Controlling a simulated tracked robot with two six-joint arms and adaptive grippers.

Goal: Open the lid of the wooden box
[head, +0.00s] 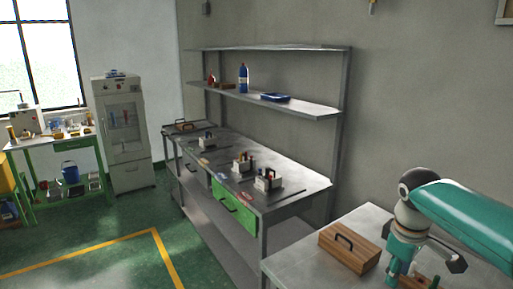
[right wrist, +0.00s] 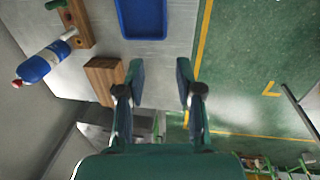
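The wooden box (head: 348,247) sits on the grey table at the lower right of the head view. It is brown, its lid is shut, and a black handle (head: 344,241) is on top. My right gripper (head: 412,266) hangs over the same table, to the right of the box and apart from it. In the right wrist view its two teal fingers (right wrist: 160,76) are spread with nothing between them. A brown wooden block or box (right wrist: 102,80) shows left of the fingers there; I cannot tell if it is the same box. My left gripper is not in view.
The right wrist view shows a blue tray (right wrist: 142,18) and a blue bottle (right wrist: 43,62). Another wooden piece (head: 415,283) lies below my right gripper. A metal bench (head: 290,198) with a shelf stands behind the box. Green floor is free at left.

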